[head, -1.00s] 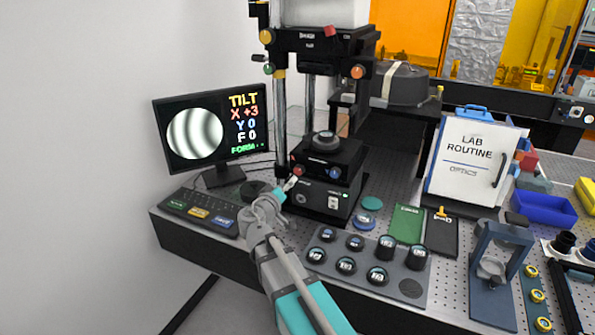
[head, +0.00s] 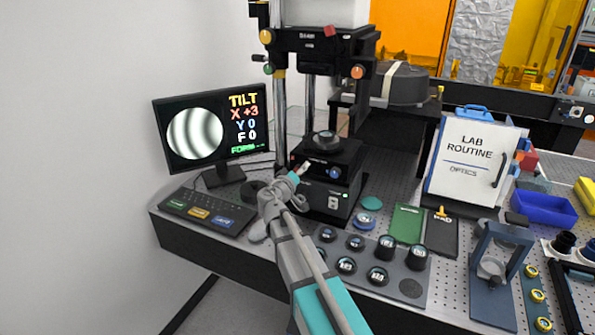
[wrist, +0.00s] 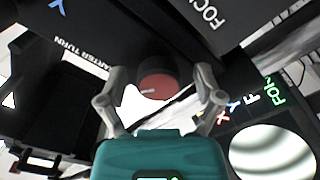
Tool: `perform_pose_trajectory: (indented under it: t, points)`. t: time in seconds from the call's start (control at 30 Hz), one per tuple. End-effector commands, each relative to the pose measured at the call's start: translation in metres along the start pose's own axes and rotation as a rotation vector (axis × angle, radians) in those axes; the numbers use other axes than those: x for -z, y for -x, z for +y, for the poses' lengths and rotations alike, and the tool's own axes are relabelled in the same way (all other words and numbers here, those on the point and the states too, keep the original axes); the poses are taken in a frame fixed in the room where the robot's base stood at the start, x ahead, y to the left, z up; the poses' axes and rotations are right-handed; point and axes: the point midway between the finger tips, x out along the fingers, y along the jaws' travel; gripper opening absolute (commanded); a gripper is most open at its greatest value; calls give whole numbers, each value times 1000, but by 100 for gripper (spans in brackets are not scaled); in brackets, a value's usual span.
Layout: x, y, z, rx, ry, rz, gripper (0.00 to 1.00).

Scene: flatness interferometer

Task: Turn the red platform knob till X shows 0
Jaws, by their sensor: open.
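The red platform knob (wrist: 158,86), with a pale pointer line, sits between the spread fingers of my gripper (wrist: 161,98) in the wrist view. My gripper is open, a finger on either side of the knob, with visible gaps and no contact that I can see. In the head view my gripper (head: 301,170) is at the front left of the black platform unit (head: 325,195) and largely hides the knob. The monitor (head: 212,128) reads TILT, X +3, Y 0, F 0, beside a round image of curved dark fringes.
A blue knob (head: 334,173) is on the same unit, right of my gripper. A keypad (head: 207,213) lies below the monitor. A grey tray (head: 330,265) of several round optics is in front. A lab routine board (head: 472,160) stands to the right.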

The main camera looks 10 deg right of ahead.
Motion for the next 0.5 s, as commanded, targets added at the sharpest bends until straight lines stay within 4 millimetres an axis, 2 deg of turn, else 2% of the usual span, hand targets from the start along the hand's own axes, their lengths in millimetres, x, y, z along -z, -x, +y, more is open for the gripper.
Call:
perform_pose_trajectory:
  t: [0.1, 0.5]
  points:
    - [0, 0, 0, 0, 0, 0, 83]
    - [0, 0, 0, 0, 0, 0, 9]
